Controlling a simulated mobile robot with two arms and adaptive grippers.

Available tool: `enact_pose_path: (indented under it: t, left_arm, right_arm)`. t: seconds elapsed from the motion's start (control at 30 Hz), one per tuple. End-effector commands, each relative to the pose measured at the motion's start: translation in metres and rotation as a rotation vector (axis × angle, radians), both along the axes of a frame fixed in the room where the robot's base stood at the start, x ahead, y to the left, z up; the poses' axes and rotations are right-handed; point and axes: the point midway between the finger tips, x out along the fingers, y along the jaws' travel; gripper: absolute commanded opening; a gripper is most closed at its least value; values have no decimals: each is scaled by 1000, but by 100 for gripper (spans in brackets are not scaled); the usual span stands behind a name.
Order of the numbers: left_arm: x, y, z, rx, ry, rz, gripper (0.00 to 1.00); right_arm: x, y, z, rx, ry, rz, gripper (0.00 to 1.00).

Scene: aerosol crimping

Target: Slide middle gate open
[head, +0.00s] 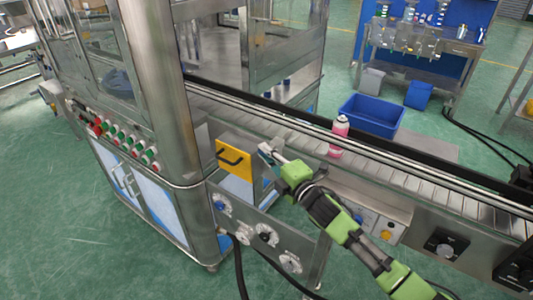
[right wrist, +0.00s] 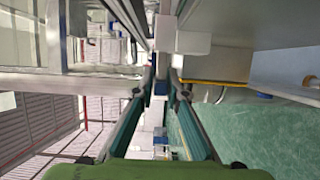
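My right gripper (head: 268,152) reaches in from the lower right to the near side of the conveyor, just right of a yellow plate (head: 234,160) with a black handle. In the right wrist view, its two fingers (right wrist: 161,82) stand a narrow gap apart, with no held thing clear between them. A small pale block (right wrist: 192,43) lies just beyond the right fingertip; I cannot tell whether they touch. No part is clearly recognizable as the middle gate, and its position cannot be told. My left gripper is not in view.
A pink bottle (head: 339,136) stands on the conveyor (head: 410,180), right of the gripper. The steel machine cabinet (head: 150,190) with a row of buttons stands left. A knob panel (head: 262,236) is below the gripper. A blue bin (head: 372,116) lies behind the conveyor.

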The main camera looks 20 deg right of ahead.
Motion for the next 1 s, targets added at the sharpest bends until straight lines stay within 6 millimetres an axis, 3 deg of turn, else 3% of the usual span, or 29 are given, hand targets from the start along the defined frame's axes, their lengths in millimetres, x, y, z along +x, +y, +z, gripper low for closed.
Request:
enact_pose_path:
  t: [0.27, 0.6, 0.93, 0.97, 1.0]
  left_arm:
    - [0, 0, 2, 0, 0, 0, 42]
    - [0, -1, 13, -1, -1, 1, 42]
    - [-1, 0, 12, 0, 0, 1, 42]
    - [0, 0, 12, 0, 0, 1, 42]
    - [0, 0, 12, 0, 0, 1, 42]
  right_arm:
    - [-3, 4, 0, 1, 1, 1, 0]
    - [-39, 50, -1, 2, 3, 1, 0]
    - [-42, 54, -2, 0, 2, 3, 0]
    - [-42, 54, -2, 0, 2, 4, 17]
    - [-42, 54, -2, 0, 2, 4, 26]
